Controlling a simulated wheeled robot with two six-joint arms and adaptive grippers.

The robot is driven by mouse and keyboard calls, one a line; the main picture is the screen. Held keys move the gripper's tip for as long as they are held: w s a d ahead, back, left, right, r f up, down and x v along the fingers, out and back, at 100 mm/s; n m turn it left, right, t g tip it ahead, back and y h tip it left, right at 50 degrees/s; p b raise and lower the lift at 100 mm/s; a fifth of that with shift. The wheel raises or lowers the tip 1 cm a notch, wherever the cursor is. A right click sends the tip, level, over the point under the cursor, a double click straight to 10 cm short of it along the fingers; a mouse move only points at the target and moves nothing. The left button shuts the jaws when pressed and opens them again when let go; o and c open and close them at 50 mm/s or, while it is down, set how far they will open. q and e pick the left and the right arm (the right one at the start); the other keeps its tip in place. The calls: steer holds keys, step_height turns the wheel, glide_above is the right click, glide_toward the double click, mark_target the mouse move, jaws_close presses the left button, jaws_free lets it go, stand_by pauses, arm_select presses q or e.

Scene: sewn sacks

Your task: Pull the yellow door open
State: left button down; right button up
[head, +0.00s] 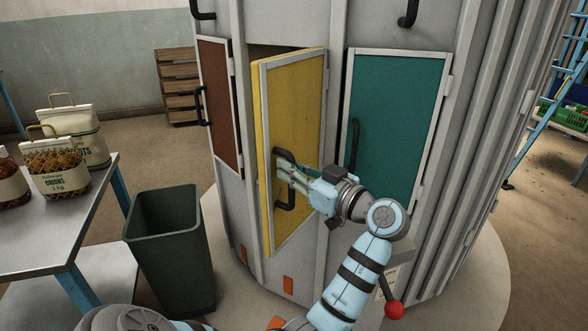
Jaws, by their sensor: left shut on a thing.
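The yellow door (302,100) is set in the grey cabinet (336,255), between a brown door and a green door. It stands ajar, with its left edge swung out from the frame and a dark gap showing at the top left. Its black handle (282,154) is near the left edge. My left gripper (284,178) is shut on this handle, and its fingers cover the handle's middle. My right gripper is not in view.
A dark green bin (165,230) stands on the floor left of the yellow door. A table (55,225) with sacks is at the far left. The brown door (218,105) and green door (395,125) are shut. A red-knobbed lever (394,309) is at the lower right.

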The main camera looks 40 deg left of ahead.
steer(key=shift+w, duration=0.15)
arm_select(q)
steer(key=c, duration=1.6)
jaws_free()
steer(key=shift+w, duration=0.1)
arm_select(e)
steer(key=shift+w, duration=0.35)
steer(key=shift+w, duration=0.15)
arm_select(q)
step_height(320, 180, up, 10)
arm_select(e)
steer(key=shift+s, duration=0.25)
